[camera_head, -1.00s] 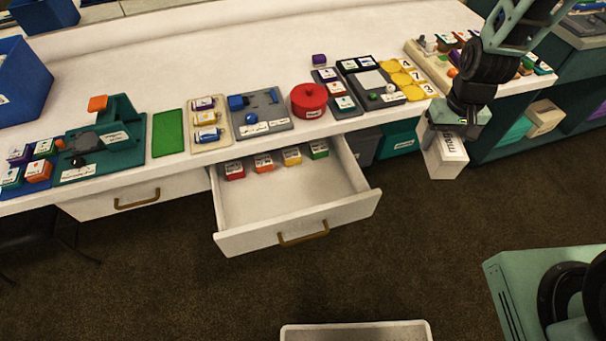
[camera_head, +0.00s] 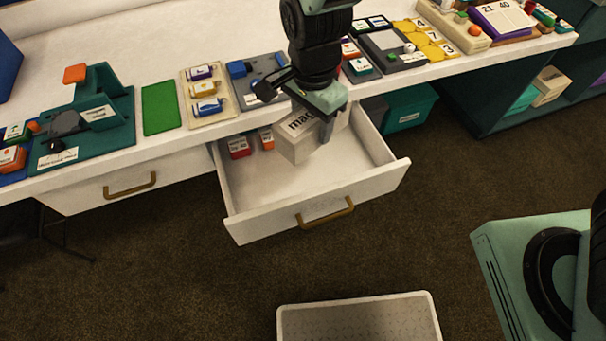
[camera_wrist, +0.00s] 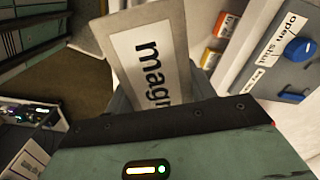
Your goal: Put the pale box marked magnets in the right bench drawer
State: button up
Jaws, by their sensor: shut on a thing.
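The pale box marked magnets (camera_head: 294,143) is held by my gripper (camera_head: 322,120), which is shut on it. In the head view the box hangs over the open right bench drawer (camera_head: 250,211), tilted a little. I cannot tell exactly how far it is above the drawer floor. The box (camera_wrist: 150,55) fills the middle of the wrist view, with its label partly cut off by my gripper. The drawer is pulled out and holds small coloured blocks at its back; a red one (camera_head: 239,148) and an orange one (camera_head: 267,139) show, and my gripper and the box hide others.
The closed left drawer (camera_head: 100,192) is beside the open one. On the bench above stand a green mat (camera_head: 160,108), a tray of coloured pieces (camera_head: 187,84) and a grey board (camera_head: 262,68). A pale bin (camera_head: 360,318) is on the floor in front. The drawer's front right is clear.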

jog(key=shift+s+a+f, duration=0.15)
jog(key=shift+a+f, duration=0.05)
jog(key=shift+f, duration=0.15)
notch_tip(320, 180, down, 17)
jog(key=shift+f+b, duration=0.15)
jog(key=shift+b, duration=0.6)
jog(key=shift+f, duration=0.15)
jog(key=o, duration=1.2)
